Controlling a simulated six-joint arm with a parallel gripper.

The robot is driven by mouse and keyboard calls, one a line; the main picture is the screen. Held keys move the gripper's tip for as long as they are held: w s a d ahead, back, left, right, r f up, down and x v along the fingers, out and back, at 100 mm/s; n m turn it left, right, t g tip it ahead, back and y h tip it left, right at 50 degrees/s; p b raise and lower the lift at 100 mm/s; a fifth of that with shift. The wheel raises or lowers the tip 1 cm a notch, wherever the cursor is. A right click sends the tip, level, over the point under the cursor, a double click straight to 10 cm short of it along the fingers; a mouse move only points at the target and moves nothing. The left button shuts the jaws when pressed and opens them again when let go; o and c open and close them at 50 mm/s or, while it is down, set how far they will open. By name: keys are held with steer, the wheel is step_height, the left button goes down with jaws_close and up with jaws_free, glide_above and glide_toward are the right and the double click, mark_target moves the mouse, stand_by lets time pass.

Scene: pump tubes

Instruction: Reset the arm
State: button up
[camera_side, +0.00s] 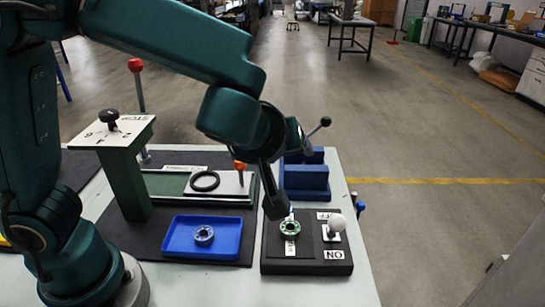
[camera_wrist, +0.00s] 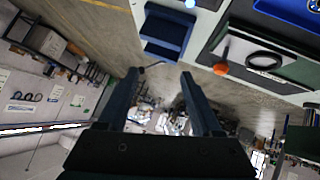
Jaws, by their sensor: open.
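My gripper (camera_wrist: 160,75) is open, its two dark fingers spread apart with nothing between them in the wrist view. In the side view, my arm reaches over the table from the left, with its dark end above the black switch base; the separate fingers cannot be made out there. A blue tray (camera_side: 177,248) holds a small ring-shaped part (camera_side: 204,235). A black ring (camera_side: 204,181) lies on the white-and-green fixture; it also shows in the wrist view (camera_wrist: 264,60).
A blue block (camera_side: 306,176) stands behind the black base, near a black-knobbed lever (camera_side: 319,126). A green post stand (camera_side: 127,174) and a red-knobbed lever (camera_side: 137,80) rise at left. An orange knob (camera_side: 239,165) stands by the fixture. Open floor lies right of the table.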

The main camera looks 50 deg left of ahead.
steer(key=s+a+r+g, duration=0.2)
steer(key=s+a+g, duration=0.1)
steer(key=s+a, duration=0.75)
steer(key=s+d+f+m+h, duration=0.2)
steer(key=s+d+m+h, duration=0.2)
steer(key=m, duration=0.5)
steer(key=shift+s+d+f+m, duration=0.3)
steer(key=shift+s+d, duration=0.55)
steer(key=shift+s, duration=0.2)
